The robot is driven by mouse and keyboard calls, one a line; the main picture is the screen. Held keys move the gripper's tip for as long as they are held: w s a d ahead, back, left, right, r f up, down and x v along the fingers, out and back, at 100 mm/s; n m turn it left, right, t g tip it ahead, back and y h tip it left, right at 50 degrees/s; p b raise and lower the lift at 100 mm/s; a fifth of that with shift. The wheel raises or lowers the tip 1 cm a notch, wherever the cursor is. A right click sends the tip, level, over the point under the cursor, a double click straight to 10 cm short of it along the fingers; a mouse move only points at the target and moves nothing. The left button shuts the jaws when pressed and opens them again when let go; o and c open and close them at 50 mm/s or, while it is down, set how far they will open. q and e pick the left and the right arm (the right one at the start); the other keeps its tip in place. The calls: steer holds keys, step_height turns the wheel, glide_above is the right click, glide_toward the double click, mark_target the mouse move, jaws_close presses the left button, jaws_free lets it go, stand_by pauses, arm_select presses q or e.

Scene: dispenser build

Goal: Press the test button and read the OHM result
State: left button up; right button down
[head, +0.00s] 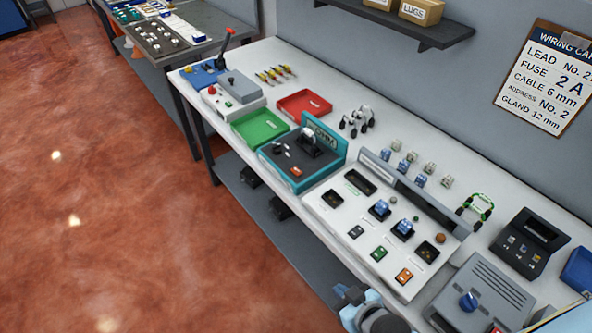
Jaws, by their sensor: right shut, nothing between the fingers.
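The teal OHM station (325,171) stands mid-bench, with a dark deck and an upright panel lettered OHM. A dark and pale device sits on the deck, with small pale and red-orange parts near it. I cannot tell which part is the test button, and no result value is readable from here. My right gripper (346,293) is at the bottom edge of the head view, in front of the bench and well apart from the OHM station. It is shut and empty. My left gripper is not in view.
A white panel (336,223) with sockets and coloured buttons sits right of the station. A green tray (260,127) and red tray (304,104) lie left of it. A grey box with a blue knob (468,301) is at the lower right. A wiring card (543,80) hangs on the wall.

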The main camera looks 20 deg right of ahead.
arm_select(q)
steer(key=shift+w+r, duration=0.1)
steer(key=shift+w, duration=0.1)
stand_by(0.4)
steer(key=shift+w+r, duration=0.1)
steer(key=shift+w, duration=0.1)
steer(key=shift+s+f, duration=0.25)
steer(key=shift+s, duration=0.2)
